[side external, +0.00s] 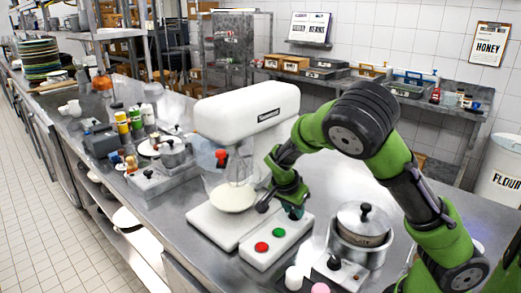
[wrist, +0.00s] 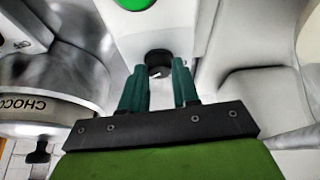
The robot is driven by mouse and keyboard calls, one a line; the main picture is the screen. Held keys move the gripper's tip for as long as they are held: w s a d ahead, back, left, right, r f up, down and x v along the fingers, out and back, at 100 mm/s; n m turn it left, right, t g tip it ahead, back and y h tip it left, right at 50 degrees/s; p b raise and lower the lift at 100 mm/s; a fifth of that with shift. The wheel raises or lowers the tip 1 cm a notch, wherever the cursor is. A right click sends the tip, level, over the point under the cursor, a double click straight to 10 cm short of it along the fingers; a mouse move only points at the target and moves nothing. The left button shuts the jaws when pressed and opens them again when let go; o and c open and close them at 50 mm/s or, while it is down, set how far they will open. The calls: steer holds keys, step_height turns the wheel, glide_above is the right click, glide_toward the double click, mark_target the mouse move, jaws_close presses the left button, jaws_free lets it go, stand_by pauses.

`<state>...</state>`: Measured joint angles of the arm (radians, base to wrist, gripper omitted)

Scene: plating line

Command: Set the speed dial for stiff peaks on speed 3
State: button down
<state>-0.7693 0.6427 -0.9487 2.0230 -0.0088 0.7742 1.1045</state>
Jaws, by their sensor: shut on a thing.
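The white stand mixer (side external: 245,112) stands on the steel counter, with a clear bowl (side external: 232,190) of pale contents under its head. A white control box (side external: 258,254) in front of it carries a red button (side external: 262,247), a green button (side external: 279,233) and the dark speed dial (side external: 295,214). My gripper (side external: 290,204) reaches down at the dial end of the box. In the wrist view, my gripper's two teal fingers (wrist: 159,80) are on either side of the black dial (wrist: 157,57), shut on it. A small light mark shows on the dial; the speed numbers cannot be read.
A lidded pot (side external: 362,226) stands close to the right of the box. A smaller box with a black knob (side external: 334,263) is at the front. Bottles and pots crowd the counter to the left.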

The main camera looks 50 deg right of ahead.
steer(key=shift+f+m, duration=0.1)
steer(key=shift+m, duration=0.3)
steer(key=c, duration=0.8)
jaws_free()
steer(key=shift+c, duration=0.2)
steer(key=v, duration=1.7)
steer(key=shift+w, duration=0.25)
